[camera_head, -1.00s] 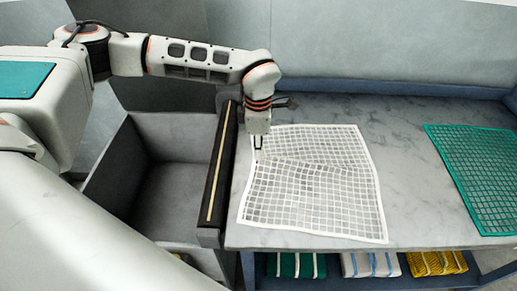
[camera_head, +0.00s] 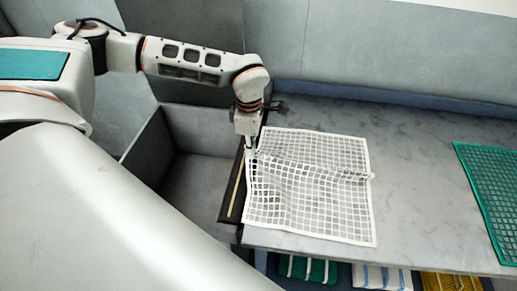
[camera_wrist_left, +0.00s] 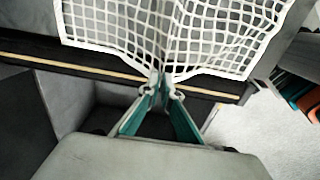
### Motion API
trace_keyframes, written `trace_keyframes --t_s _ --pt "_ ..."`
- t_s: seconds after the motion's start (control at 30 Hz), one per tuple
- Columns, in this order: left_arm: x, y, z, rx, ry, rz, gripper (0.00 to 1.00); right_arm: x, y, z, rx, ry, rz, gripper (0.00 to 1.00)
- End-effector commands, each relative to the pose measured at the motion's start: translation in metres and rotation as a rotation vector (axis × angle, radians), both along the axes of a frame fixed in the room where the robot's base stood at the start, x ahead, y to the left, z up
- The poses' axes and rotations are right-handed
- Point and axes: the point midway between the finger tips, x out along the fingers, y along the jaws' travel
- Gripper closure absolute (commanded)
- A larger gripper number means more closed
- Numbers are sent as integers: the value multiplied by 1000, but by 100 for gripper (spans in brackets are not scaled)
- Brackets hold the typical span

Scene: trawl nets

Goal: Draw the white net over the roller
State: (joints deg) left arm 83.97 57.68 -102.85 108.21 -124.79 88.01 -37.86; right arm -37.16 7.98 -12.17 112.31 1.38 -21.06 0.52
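The white net (camera_head: 310,205) lies on the grey table, its left edge at the dark roller (camera_head: 231,198) along the table's left side. A raised fold runs across the net from my left gripper to its right edge. My left gripper (camera_head: 251,152) is shut on the net's left edge, close to the roller. In the left wrist view, the fingertips (camera_wrist_left: 162,92) pinch the white net (camera_wrist_left: 215,35) at its border, which gathers to a point over the roller (camera_wrist_left: 90,66). My right gripper is not in view.
A grey open bin (camera_head: 190,170) stands left of the roller, below table height. A green net (camera_head: 495,185) lies at the right of the table (camera_head: 415,170). Folded green, white and yellow nets (camera_head: 380,277) sit on a shelf under the table. A wall stands behind.

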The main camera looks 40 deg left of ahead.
Motion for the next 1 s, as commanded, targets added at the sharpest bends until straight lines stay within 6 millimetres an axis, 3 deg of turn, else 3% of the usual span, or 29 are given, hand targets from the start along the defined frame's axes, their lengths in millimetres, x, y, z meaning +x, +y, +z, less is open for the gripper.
trace_keyframes --t_s 0.4,0.67,1.0 --pt "-23 49 0 1 0 4 100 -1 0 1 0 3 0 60" --pt "-28 61 0 1 0 1 100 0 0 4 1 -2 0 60" --pt "-45 98 0 0 1 5 100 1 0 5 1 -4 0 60"
